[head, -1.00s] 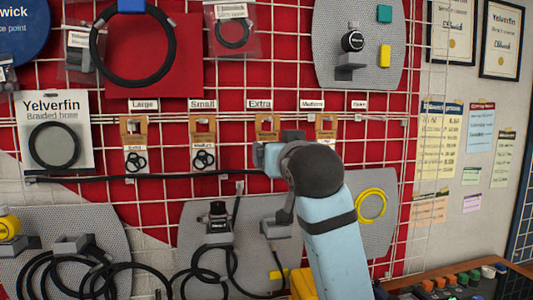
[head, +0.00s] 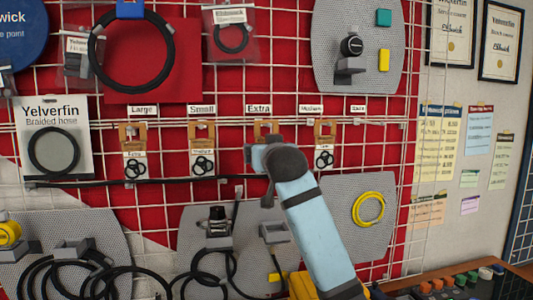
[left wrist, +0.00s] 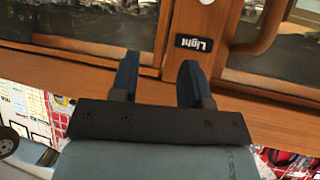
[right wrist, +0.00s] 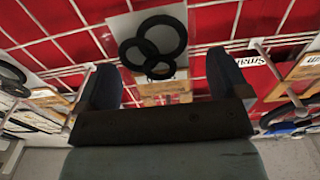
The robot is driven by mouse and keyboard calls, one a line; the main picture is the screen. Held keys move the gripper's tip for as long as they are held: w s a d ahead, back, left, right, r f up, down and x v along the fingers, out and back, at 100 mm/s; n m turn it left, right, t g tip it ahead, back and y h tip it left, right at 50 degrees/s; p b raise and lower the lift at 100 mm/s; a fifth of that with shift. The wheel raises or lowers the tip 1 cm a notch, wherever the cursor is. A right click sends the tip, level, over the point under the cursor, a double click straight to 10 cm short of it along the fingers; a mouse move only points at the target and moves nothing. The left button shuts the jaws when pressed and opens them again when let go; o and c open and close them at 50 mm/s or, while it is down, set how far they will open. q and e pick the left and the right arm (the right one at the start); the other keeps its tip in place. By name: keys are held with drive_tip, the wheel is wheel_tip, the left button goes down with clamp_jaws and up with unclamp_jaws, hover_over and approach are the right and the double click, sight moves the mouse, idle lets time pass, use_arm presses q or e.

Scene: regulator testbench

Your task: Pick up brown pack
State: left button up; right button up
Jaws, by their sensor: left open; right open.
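Several brown-topped packs with black rings hang in a row in the head view, under labels: the Large pack (head: 133,148), the Small pack (head: 202,148), the Extra pack (head: 266,128) and the Medium pack (head: 325,145). My right gripper (head: 254,154) is in front of the Extra pack and hides its lower part. In the right wrist view, my right gripper (right wrist: 164,82) is open. A pack with black rings (right wrist: 152,45) and a brown header shows between and beyond its fingers; contact cannot be told. My left gripper (left wrist: 157,80) is open and empty, seen only in the left wrist view.
The packs hang on a white wire grid (head: 385,110) over a red panel. A black rod (head: 90,180) runs below them. Hoses hang on grey boards (head: 215,265) lower down. A wooden cabinet (left wrist: 80,63) with a "Light" label faces my left gripper.

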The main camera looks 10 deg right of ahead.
drive_tip(key=shift+s, duration=0.1)
drive_tip(key=c, duration=1)
drive_tip(key=shift+r, duration=0.1)
drive_tip(key=shift+r, duration=0.25)
drive_tip(key=s, duration=0.6)
drive_tip(key=s+b, duration=0.1)
drive_tip(key=s, duration=0.5)
drive_tip(key=s+b, duration=0.1)
drive_tip(key=s, duration=0.5)
drive_tip(key=shift+r, duration=0.4)
